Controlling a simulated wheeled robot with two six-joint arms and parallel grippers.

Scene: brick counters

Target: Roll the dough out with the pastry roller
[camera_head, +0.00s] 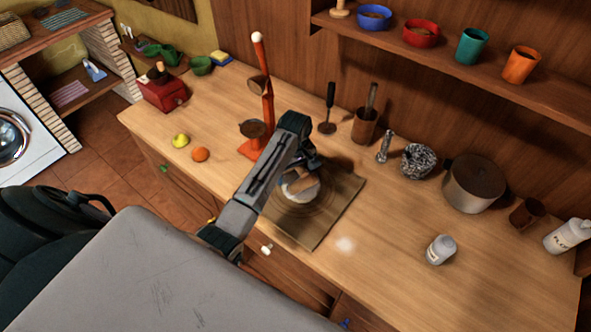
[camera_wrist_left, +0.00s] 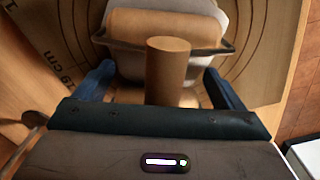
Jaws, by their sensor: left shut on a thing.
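The pale dough (camera_head: 300,188) lies on a square brown pastry mat (camera_head: 318,226) marked with circles, on the counter. My left gripper (camera_head: 312,163) is over the mat's far side, right by the dough. In the left wrist view my left gripper (camera_wrist_left: 160,85) is shut on the handle (camera_wrist_left: 168,68) of the pastry roller. The roller's wooden cylinder (camera_wrist_left: 165,27) sits in a metal frame, over the pale dough (camera_wrist_left: 226,14). I cannot tell whether it presses on the dough. In the head view the roller is mostly hidden by my gripper. My right gripper is not in view.
A red-orange stand (camera_head: 268,112) is left of my arm. A utensil pot (camera_head: 366,127), a patterned bowl (camera_head: 418,162) and a large pot (camera_head: 472,183) stand behind and right.

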